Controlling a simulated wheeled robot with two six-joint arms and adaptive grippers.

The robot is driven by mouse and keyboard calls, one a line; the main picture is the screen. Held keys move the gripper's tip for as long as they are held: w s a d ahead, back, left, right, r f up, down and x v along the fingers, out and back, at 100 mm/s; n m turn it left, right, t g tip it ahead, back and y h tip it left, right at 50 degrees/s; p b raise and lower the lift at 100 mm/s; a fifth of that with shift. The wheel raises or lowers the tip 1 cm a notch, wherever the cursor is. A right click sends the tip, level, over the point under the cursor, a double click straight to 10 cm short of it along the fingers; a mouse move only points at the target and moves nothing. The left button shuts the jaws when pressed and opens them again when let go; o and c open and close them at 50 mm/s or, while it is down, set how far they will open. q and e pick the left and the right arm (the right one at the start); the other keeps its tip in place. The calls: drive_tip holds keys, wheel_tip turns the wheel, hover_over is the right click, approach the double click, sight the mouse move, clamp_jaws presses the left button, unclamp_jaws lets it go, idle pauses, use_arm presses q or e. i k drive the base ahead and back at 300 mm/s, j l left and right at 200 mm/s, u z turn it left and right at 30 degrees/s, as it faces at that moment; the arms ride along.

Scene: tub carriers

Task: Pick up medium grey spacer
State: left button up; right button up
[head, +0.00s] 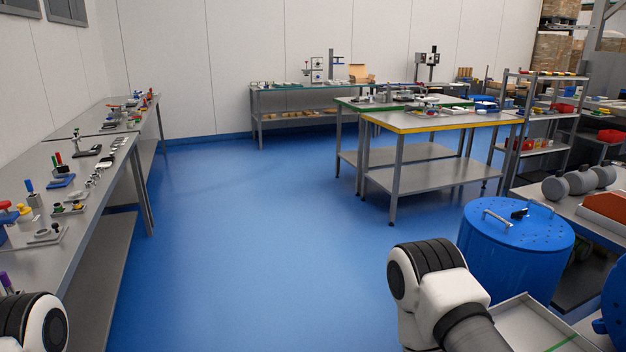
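I cannot make out a medium grey spacer for certain in the head view. Small grey parts (95,178) lie among tools on the long left workbench (112,190), too small to tell apart. Several larger dark grey rounded pieces (581,182) stand on a bench at the right. Neither of my grippers is in view. Only a white and black joint of my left arm shows at the bottom left corner, and links of my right arm show at the bottom centre.
A blue tub (512,262) with a handled lid stands at right, near my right arm. A light tray (528,325) lies below it. A yellow-edged table (425,124) and a green-topped table (350,103) stand farther back. The blue floor (260,230) between benches is clear.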

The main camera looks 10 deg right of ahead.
sight(606, 175)
drive_tip(key=i+l+z, duration=0.1)
drive_tip(key=i+z, duration=0.25)
drive_tip(key=i, duration=0.25)
drive_tip(key=i+j+z, duration=0.1)
drive_tip(key=i+z, duration=0.3)
drive_tip(key=i, duration=0.15)
drive_tip(key=i+j+z, duration=0.35)
drive_tip(key=i, duration=0.2)
drive_tip(key=i+j+z, duration=0.4)
drive_tip(key=i, duration=0.15)
drive_tip(key=i+j+z, duration=0.45)
drive_tip(key=z, duration=0.35)
drive_tip(key=j+z, duration=0.15)
drive_tip(key=z, duration=0.35)
drive_tip(key=i+j, duration=0.05)
